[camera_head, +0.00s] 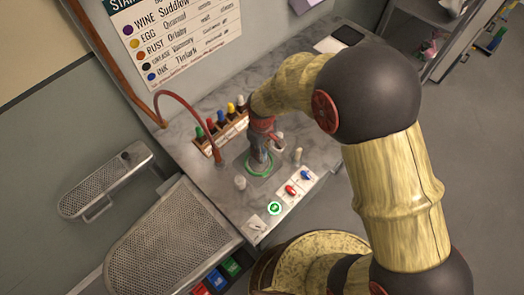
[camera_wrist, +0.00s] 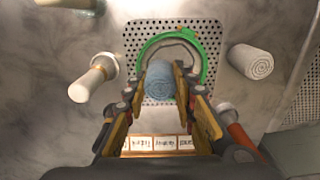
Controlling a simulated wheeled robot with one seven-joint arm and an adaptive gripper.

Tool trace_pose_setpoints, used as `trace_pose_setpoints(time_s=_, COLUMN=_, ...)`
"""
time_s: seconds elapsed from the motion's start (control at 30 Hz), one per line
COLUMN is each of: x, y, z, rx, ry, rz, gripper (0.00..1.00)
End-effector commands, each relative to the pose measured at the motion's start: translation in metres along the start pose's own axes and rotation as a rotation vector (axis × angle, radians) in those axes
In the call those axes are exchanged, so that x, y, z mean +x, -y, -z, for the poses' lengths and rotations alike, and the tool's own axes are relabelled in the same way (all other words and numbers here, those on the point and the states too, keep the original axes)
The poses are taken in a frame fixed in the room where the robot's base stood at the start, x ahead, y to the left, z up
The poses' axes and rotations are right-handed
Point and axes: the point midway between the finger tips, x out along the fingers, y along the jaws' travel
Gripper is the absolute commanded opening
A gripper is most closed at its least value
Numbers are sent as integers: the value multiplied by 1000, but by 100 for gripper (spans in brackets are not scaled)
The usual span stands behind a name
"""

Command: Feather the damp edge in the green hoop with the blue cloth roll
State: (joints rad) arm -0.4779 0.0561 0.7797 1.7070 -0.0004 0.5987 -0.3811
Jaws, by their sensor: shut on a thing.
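The blue cloth roll (camera_wrist: 160,82) is held between the two fingers of my gripper (camera_wrist: 172,90) in the wrist view. The green hoop (camera_wrist: 207,66) lies just beyond the roll on a perforated plate. A pale grey arc (camera_wrist: 172,42) shows inside the hoop; the roll and fingers hide the hoop's near part. I cannot tell whether the roll touches the surface. In the head view my gripper (camera_head: 259,158) points down over the green hoop (camera_head: 250,173), and the roll is not clear there.
A white cloth roll (camera_wrist: 250,62) lies right of the hoop, and a pale-handled tool (camera_wrist: 92,80) lies left. A rack of coloured bottles (camera_head: 218,135) stands behind my gripper. Red and blue knobs (camera_head: 298,183) sit in front. A red hose (camera_head: 190,106) arches at left.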

Motion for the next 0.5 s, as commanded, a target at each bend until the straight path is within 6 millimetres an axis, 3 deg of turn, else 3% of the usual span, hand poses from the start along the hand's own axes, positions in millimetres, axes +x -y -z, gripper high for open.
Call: trace_pose_setpoints(time_s=0.5, x=9, y=0, z=0, rx=0, ry=0, rz=0, gripper=11)
